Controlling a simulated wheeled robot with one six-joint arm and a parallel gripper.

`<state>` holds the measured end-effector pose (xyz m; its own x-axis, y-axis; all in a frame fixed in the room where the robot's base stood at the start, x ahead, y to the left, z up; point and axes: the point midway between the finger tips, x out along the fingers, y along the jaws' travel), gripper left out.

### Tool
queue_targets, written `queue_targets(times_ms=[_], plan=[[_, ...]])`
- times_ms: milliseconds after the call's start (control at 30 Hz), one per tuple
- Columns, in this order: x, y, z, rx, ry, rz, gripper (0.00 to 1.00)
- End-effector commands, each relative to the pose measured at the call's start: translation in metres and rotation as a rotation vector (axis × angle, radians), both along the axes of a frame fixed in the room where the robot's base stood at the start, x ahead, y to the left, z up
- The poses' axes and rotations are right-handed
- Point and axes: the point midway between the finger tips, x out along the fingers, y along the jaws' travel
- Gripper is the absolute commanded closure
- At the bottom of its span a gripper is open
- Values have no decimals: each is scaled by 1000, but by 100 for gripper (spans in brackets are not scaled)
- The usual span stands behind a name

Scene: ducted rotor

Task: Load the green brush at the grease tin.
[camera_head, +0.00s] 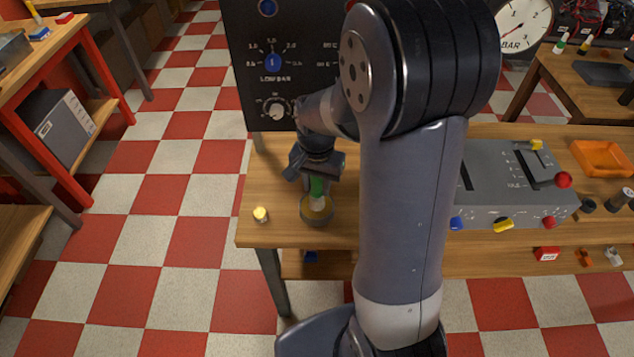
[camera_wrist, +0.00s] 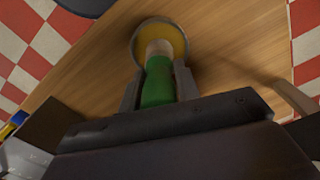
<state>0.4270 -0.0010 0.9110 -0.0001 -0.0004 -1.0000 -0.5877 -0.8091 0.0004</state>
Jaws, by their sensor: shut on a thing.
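The green brush (camera_head: 317,187) is held upright in my gripper (camera_head: 316,177), its pale bristle end pointing down. The grease tin (camera_head: 318,219) is a round grey tin with yellow grease, standing at the left end of the wooden table. The brush's bristle end is at the tin's opening, over the yellow grease; I cannot tell how deep it goes. In the wrist view, the fingers close on both sides of the green handle (camera_wrist: 158,82), and the tin (camera_wrist: 172,28) shows beyond the bristles. The handle's upper end is hidden by my gripper.
A small yellow-topped item (camera_head: 260,214) stands left of the tin, near the table's left edge. A dark panel (camera_head: 262,100) with knobs rises behind. A grey control box (camera_head: 500,182) with levers and an orange tray (camera_head: 603,157) are at the right. My arm hides the table's middle.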

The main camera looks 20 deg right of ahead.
Motion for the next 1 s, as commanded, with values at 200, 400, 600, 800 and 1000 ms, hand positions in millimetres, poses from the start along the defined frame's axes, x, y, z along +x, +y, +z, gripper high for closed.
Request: queue_targets(times_ms=[200, 400, 600, 800, 1000], plan=[[0, 0, -3, 0, 0, 0, 92], [0, 0, -6, 0, 0, 0, 92], [0, 0, -7, 0, 0, 0, 92], [0, 0, -7, 0, 0, 0, 92], [0, 0, -8, 0, 0, 0, 92]])
